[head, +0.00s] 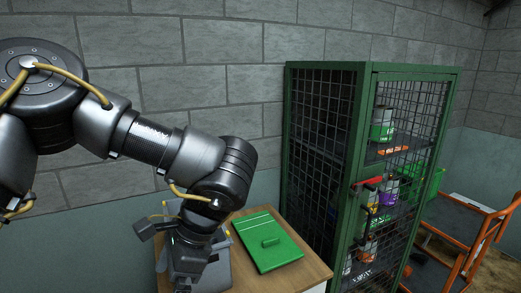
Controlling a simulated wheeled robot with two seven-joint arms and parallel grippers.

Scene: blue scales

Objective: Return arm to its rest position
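My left arm (150,140) comes in from the left, bends at the elbow and points down over a wooden table. My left gripper (188,272) is at the bottom of the view, in front of a grey object (218,272) on the table. Its fingertips are not clearly visible, so I cannot tell whether it is open or shut or holds anything. My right arm and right gripper are out of view.
A flat green case (280,250) lies on the wooden table (300,277), right of my gripper. A green mesh cabinet (325,130) holding several cans stands close to the table's right. An orange-framed object (470,258) stands at far right. A block wall is behind.

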